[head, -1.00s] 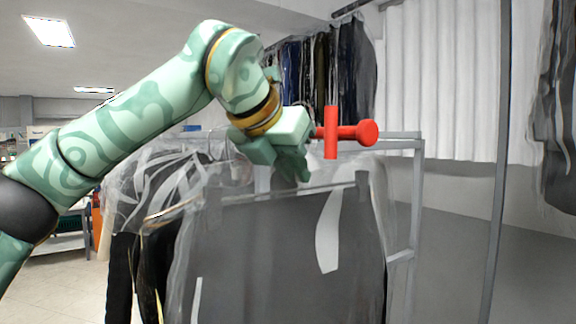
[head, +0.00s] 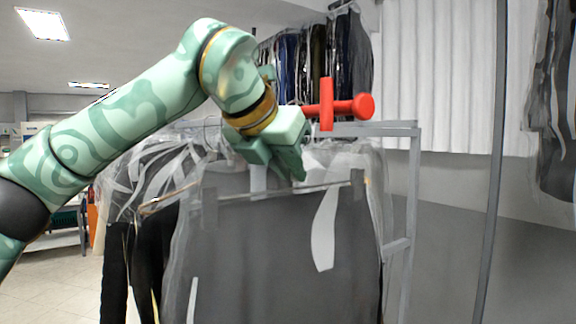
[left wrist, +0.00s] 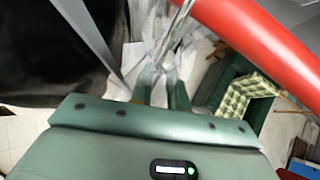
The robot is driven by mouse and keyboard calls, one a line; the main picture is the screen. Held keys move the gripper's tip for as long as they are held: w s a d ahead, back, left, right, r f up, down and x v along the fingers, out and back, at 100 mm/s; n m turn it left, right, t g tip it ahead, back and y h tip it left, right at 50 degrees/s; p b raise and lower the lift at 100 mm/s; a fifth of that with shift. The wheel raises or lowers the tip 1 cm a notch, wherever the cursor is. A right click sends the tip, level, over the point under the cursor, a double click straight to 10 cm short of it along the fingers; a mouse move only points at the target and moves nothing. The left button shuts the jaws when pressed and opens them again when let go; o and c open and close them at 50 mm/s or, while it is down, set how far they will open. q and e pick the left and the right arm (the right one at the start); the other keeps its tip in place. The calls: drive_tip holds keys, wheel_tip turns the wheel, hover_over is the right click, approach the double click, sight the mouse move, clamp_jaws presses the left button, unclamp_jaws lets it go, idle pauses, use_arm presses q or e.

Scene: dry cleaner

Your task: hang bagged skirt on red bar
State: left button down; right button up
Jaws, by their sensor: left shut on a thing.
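The bagged skirt (head: 270,250) is dark grey, in clear plastic, and hangs upright from a clip hanger at the front of the head view. My left gripper (head: 294,166) is above the hanger's crossbar, pointing down. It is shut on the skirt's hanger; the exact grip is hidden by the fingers. In the left wrist view the gripper (left wrist: 160,92) has its fingers around a thin piece, with clear plastic beyond. The red bar (head: 338,108), with a round end and a crosspiece, is just right of and above the gripper. It crosses the wrist view's upper right (left wrist: 262,50). My right gripper is out of view.
Other bagged garments (head: 150,190) hang at the left behind the skirt. A grey metal rack (head: 414,180) stands behind and right of it. A grey post (head: 495,170) and more bagged clothes (head: 555,100) are farther right. The floor between rack and post looks open.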

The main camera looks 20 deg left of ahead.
use_arm(q)
drive_tip(key=shift+f, duration=0.25)
idle(0.6)
drive_tip(key=c, duration=1.3)
unclamp_jaws()
drive_tip(key=shift+s, duration=0.1)
drive_tip(key=b+v, duration=0.1)
drive_tip(key=v, duration=1.5)
drive_tip(key=shift+s, duration=0.2)
